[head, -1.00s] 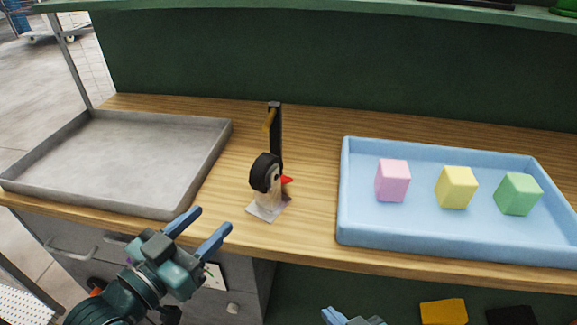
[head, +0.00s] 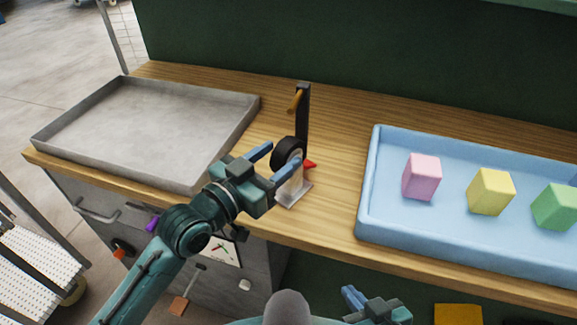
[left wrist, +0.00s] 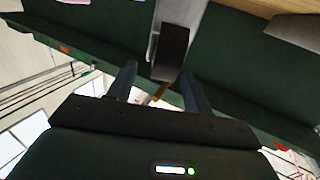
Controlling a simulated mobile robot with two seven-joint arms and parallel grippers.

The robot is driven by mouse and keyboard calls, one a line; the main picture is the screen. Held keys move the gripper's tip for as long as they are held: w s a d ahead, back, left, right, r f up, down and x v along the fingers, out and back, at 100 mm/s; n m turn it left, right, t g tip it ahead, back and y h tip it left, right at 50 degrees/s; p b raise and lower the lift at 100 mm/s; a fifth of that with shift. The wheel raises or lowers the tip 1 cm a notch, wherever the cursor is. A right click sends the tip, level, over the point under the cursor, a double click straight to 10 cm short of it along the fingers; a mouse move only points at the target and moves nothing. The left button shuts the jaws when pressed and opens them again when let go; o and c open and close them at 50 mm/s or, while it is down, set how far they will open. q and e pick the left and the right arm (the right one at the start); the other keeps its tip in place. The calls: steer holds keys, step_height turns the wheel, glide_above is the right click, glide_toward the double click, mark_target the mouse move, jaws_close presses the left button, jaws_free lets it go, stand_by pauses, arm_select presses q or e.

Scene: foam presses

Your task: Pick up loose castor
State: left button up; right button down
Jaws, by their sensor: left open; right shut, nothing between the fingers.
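The castor, a black wheel with a pale hub on a light metal plate (head: 292,194), stands on the wooden bench between the two trays; its wheel (head: 284,147) is partly hidden by my left gripper. A small red part shows beside it. My left gripper (head: 282,156) is open at the castor, its blue fingers on either side of the wheel in the picture. My right gripper (head: 352,298) is shut and empty, low in front of the bench.
A dark upright post (head: 303,118) with a yellow-brown handle stands just behind the castor. An empty grey tray (head: 150,100) is at left. A blue tray (head: 400,235) at right holds a pink block (head: 422,176), a yellow block (head: 491,191) and a green block (head: 556,206).

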mark_target(289, 145)
arm_select(q)
steer(key=x, duration=0.4)
steer(key=shift+w+r, duration=0.2)
steer(key=shift+w, duration=0.05)
steer(key=shift+c, duration=0.3)
jaws_close()
steer(key=shift+r, duration=0.1)
